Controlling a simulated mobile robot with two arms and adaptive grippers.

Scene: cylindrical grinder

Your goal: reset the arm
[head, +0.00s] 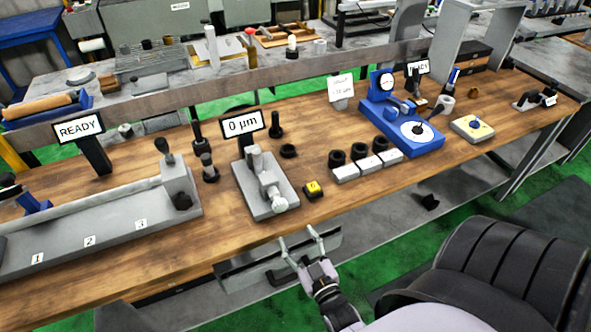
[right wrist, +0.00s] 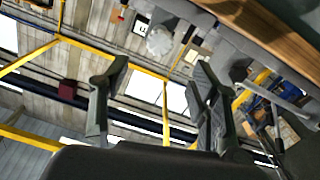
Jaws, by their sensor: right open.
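My right gripper (head: 303,246) is in front of the wooden bench's front edge in the head view, with its fingers spread and nothing between them. Its two open fingers also show in the right wrist view (right wrist: 160,100), with walls, yellow beams and windows behind them. The arm reaches up from the lower right of the head view. My left gripper is not in the head view.
Green floor lies in front.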

